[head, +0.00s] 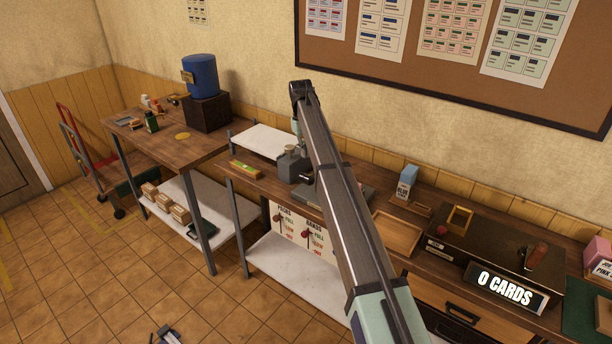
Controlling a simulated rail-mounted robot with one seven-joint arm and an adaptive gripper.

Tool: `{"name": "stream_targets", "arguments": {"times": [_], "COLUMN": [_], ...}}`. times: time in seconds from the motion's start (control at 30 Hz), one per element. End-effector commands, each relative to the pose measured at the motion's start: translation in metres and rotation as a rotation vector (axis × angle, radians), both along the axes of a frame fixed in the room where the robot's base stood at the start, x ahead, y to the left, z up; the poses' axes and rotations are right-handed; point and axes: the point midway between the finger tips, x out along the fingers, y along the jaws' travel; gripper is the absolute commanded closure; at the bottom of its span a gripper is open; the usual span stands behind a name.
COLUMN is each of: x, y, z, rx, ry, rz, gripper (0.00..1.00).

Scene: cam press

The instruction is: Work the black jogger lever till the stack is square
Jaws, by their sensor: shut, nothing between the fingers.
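My arm crosses the middle of the head view and bends at its top end above the bench. My gripper does not show clearly; the arm hides the space behind it. A grey metal block with a rounded top (291,163) stands on the bench just left of the arm. A small dark part shows beside it at the arm's edge; I cannot tell whether this is the black jogger lever. A flat grey plate (358,196) lies on the bench, partly behind the arm. I cannot make out the card stack or whether it is square.
A wooden tray (397,233) and a dark machine with a "0 CARDS" display (503,288) are right of the arm. A blue and white carton (407,181) stands behind the tray. A green and yellow item (245,169) lies left. Another table (160,140) holds a blue drum (199,75).

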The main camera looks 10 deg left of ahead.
Motion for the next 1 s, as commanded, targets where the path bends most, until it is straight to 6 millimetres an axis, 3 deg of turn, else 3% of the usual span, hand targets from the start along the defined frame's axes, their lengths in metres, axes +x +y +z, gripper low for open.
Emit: {"name": "stream_targets", "arguments": {"times": [0.3, 0.77, 1.0], "x": [0.001, 0.0, -0.001], "y": [0.0, 0.0, -0.001], "z": [0.0, -0.001, -0.014], "rx": [0.019, 0.02, 0.019], "ry": [0.015, 0.017, 0.018], "rz": [0.255, 0.27, 0.27], "gripper": [1.0, 1.0, 1.0]}}
